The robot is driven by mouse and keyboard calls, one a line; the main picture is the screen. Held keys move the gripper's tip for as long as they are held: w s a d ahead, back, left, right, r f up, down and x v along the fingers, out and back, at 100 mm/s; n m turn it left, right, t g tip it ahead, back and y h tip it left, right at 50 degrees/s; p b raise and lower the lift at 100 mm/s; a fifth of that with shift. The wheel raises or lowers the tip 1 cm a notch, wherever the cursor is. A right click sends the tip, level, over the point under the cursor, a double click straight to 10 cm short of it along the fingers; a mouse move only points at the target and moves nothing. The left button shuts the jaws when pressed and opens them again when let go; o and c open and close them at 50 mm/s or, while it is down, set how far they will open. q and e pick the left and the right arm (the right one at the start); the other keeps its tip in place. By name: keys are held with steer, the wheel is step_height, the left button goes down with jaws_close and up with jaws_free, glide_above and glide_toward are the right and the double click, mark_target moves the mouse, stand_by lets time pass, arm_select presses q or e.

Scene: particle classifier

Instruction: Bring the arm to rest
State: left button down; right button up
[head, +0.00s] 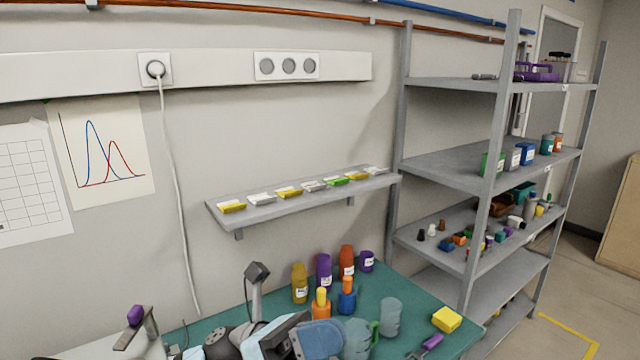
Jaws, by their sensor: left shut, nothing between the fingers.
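My left arm comes in at the bottom edge of the head view, with a dark round joint and a pale blue and dark housing. My left gripper (320,340) is at its right end, low over the green bench (413,293). It is shut with nothing in it. It appears just left of a clear beaker (357,338); I cannot tell whether they touch. The lower part of the arm is cut off by the picture's edge. My right gripper is not in view.
Bottles, including a yellow one (300,284) and a red one (346,262), stand behind the gripper. A grey post with a dark head (257,274) rises beside the arm. A yellow sponge (446,319) lies right. A wall shelf (304,206) and a rack (455,165) stand beyond.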

arm_select(q)
steer(key=w+a+f+m+t+y, duration=0.2)
steer(key=a+f+m+t+y, duration=0.15)
steer(key=f+m+t, duration=0.65)
steer(key=w+a+f+m+t+y, duration=0.1)
steer(key=a+f+m+t+y, duration=0.4)
steer(key=m, duration=0.8)
steer(key=w+a+f+m+t+y, duration=0.1)
steer(key=w+f+m+t+y, duration=0.15)
steer(key=f+m+t, duration=0.6)
steer(key=s+a+f+n+g+y, duration=0.2)
steer(key=s+a+f+n+y, duration=0.2)
steer(key=s+f, duration=0.4)
steer(key=s+a+f+n+g+y, duration=0.3)
steer(key=s+a+f, duration=0.4)
steer(key=f, duration=0.4)
steer(key=s+n+y, duration=0.1)
steer(key=n, duration=0.1)
steer(key=shift+s+f+n+y, duration=0.25)
steer(key=shift+f+n+y, duration=0.05)
steer(key=shift+f+n, duration=0.05)
steer(key=shift+g, duration=0.25)
